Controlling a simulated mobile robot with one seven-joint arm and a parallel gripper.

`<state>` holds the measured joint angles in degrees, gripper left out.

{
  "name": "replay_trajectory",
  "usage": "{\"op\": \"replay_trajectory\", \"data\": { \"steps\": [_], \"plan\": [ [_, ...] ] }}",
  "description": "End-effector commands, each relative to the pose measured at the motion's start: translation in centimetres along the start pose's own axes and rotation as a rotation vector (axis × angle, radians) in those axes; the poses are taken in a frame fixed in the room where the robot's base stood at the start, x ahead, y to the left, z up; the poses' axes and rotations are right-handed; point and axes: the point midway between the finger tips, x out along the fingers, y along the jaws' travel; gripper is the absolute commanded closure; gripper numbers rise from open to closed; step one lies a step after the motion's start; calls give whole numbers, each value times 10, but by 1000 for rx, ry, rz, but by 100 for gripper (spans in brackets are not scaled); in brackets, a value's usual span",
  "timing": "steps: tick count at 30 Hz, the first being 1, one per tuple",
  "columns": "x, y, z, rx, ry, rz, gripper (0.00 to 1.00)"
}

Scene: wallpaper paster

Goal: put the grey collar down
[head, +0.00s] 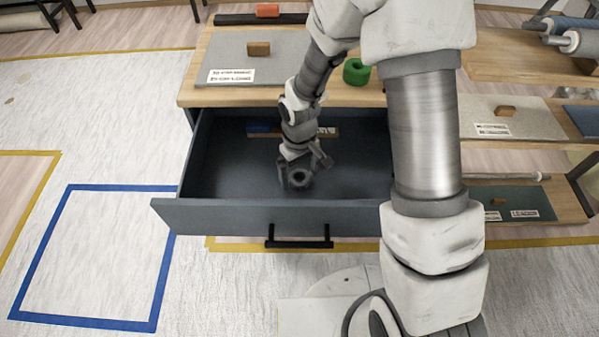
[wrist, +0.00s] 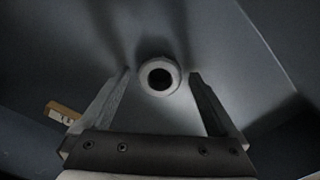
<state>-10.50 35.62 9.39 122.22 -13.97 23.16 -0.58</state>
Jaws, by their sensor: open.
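The grey collar (wrist: 143,79), a round ring with a dark hole, is inside the open drawer (head: 225,215), towards its front panel. In the head view the collar (head: 298,179) shows just below my gripper (head: 303,166). In the wrist view my gripper (wrist: 160,74) is open, with one fingertip on each side of the collar and a visible gap on both sides. The collar appears to rest on the drawer floor, though its underside is hidden.
A small brown block with a white label (wrist: 62,113) lies at the left in the wrist view. A green ring (head: 356,72) and a brown block on a grey board (head: 225,50) are on the worktop above. The drawer's walls surround my gripper; its left floor is clear.

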Motion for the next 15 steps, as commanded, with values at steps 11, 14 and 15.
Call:
{"op": "replay_trajectory", "data": {
  "steps": [11, 14, 15],
  "plan": [
    [-55, 1, -1, 1, 5, 2, 5],
    [-77, 1, -1, 1, 4, 1, 5],
    [-85, 0, -1, 1, 4, 1, 5]
  ]
}}
